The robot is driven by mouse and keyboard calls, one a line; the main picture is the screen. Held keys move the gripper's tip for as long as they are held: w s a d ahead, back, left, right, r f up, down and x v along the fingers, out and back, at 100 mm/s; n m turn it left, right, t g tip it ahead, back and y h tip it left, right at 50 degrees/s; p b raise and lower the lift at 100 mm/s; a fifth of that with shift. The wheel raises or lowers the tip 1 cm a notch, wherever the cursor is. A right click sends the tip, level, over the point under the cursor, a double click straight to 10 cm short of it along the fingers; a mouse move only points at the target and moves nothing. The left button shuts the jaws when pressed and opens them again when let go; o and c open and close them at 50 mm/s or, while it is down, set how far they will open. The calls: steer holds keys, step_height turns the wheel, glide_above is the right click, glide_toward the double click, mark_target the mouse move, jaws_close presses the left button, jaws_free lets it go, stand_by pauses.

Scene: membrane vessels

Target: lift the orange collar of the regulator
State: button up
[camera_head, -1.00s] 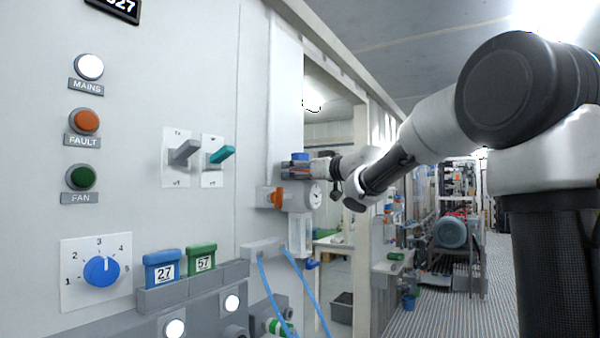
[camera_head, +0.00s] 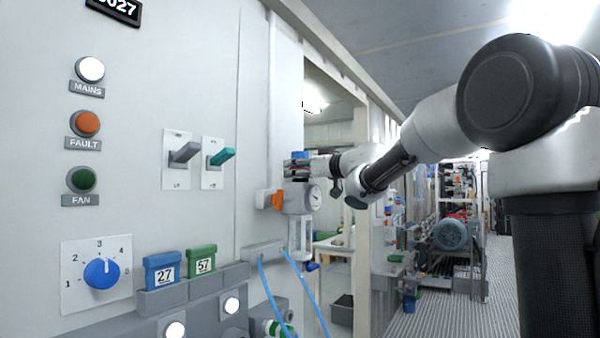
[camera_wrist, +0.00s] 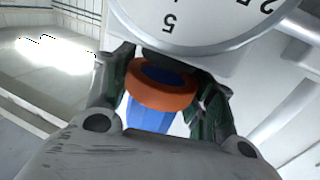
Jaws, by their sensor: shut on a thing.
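The regulator has a white round gauge (camera_head: 315,197) on a grey body by the panel's right edge. In the wrist view its dial (camera_wrist: 185,18) fills the top. The orange collar (camera_wrist: 162,92) is a ring around the regulator's blue knob (camera_wrist: 150,116). The knob's blue top (camera_head: 300,155) shows in the head view. My gripper (camera_head: 298,168) is above the gauge. Its two fingers are on either side of the collar in the wrist view, shut on it. The finger contacts are partly hidden.
An orange handle (camera_head: 277,200) sticks out left of the gauge. Two blue hoses (camera_head: 268,290) hang below. The wall panel carries grey and teal switches (camera_head: 221,157), a blue dial (camera_head: 101,273) and lamps. An aisle (camera_head: 435,310) is open at the right.

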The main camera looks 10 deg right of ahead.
steer(key=o, duration=1.5)
steer(key=shift+r, duration=0.25)
steer(key=shift+s, duration=0.1)
steer(key=v, duration=1.2)
